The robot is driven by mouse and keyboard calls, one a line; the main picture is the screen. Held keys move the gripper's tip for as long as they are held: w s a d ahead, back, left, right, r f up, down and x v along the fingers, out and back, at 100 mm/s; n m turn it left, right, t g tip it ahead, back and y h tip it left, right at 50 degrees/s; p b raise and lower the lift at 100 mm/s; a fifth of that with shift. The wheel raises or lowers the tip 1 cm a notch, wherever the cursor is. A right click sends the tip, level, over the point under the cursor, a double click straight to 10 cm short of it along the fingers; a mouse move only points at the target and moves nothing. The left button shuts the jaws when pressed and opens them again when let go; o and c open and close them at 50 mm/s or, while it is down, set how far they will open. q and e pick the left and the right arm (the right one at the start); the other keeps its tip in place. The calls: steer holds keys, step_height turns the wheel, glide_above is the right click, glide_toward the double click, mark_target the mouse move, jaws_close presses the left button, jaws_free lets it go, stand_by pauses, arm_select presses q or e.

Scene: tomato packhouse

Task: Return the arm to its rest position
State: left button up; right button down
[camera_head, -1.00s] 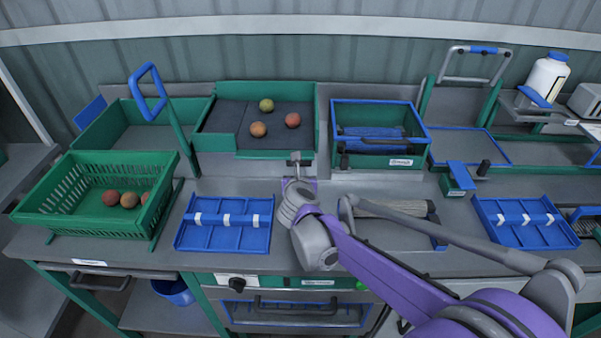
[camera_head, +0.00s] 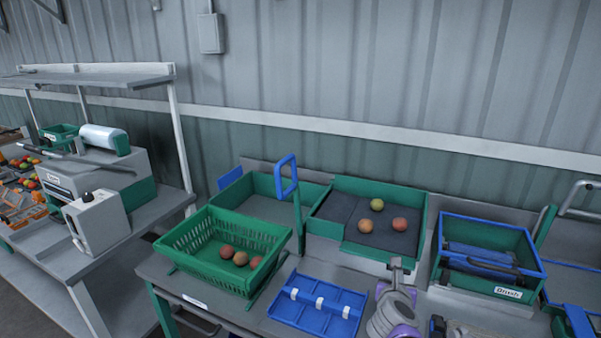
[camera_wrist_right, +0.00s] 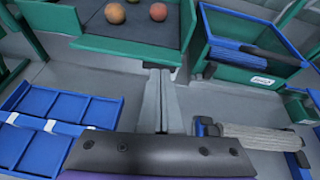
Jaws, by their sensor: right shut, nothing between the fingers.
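My right gripper (camera_head: 396,264) shows at the lower middle of the head view, in front of the green tray (camera_head: 424,222) with its dark mat. In the right wrist view the two grey fingers (camera_wrist_right: 159,72) are together with nothing between them, pointing at the tray's front wall. Part of my purple and grey right arm shows at the bottom of the head view; the rest is cut off by the frame edge. My left arm and gripper are not in any view.
Three tomatoes lie on the tray's mat. A green basket (camera_head: 196,262) holds several tomatoes. A blue divided tray (camera_head: 317,306) lies left of my gripper. A green crate with blue rim (camera_head: 487,278) stands right. A machine (camera_head: 100,175) is on a left bench.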

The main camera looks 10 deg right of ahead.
steer(key=s+a+r+n+t+y, duration=0.2)
steer(key=a+r+n+t+y, duration=0.2)
steer(key=a+r+n, duration=0.6)
steer(key=s+a+f+n+g+y+p, duration=0.15)
steer(key=s+a+f+n+y, duration=0.55)
steer(key=n, duration=1)
steer(key=s+d+f+n+g+h, duration=0.2)
steer(key=s+f+n+g, duration=0.2)
steer(key=s, duration=0.5)
steer(key=s+d+f+n+g+h, duration=0.2)
steer(key=s+f+n+g, duration=0.3)
steer(key=s+f+n, duration=0.4)
steer(key=shift+s+f+n+p, duration=0.2)
steer(key=shift+s+n+p, duration=0.1)
steer(key=shift+s+n, duration=0.2)
